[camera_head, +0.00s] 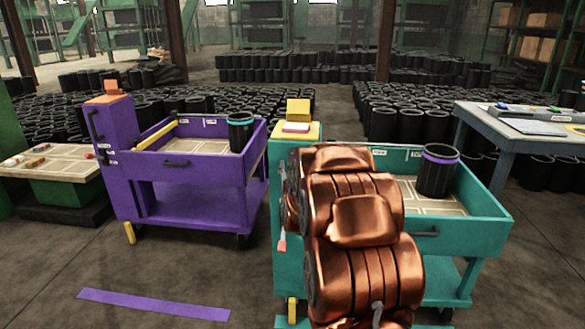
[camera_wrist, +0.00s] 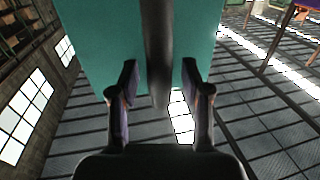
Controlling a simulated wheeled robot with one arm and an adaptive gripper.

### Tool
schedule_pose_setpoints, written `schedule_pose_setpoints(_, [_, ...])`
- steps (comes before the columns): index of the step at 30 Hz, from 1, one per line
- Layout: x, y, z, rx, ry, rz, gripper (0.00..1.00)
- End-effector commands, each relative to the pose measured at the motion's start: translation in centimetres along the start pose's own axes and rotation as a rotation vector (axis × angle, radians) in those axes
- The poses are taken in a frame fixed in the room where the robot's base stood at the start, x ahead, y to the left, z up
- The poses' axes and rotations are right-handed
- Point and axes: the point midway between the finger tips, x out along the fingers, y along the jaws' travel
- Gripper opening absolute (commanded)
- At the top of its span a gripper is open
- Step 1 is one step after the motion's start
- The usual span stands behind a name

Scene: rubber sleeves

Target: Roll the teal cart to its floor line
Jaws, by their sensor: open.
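The teal cart (camera_head: 470,235) stands at the right of centre in the head view, partly hidden behind my copper arm. A black sleeve with a purple band (camera_head: 437,175) stands in its tray. In the wrist view the cart's teal panel (camera_wrist: 100,40) fills the top, with a black bar-like handle (camera_wrist: 158,45) in front of it. My gripper (camera_wrist: 159,82) is open, one finger on each side of the handle, with gaps visible on both sides. My arm hides the gripper in the head view.
A purple cart (camera_head: 190,195) holding a sleeve with a teal band (camera_head: 241,132) stands left of the teal cart. A grey table (camera_head: 500,125) is close on the right, and a low bench (camera_head: 50,165) is at left. Stacked black sleeves crowd behind. The front-left floor is clear.

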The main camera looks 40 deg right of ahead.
Motion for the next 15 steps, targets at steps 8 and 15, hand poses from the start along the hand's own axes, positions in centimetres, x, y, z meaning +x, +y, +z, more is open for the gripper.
schedule_pose_setpoints(8, [-0.4, 0.0, 0.0, 0.0, -0.001, -0.001, 0.47])
schedule_pose_setpoints(15, [-2.5, 0.0, 0.0, 0.0, -0.002, -0.001, 0.47])
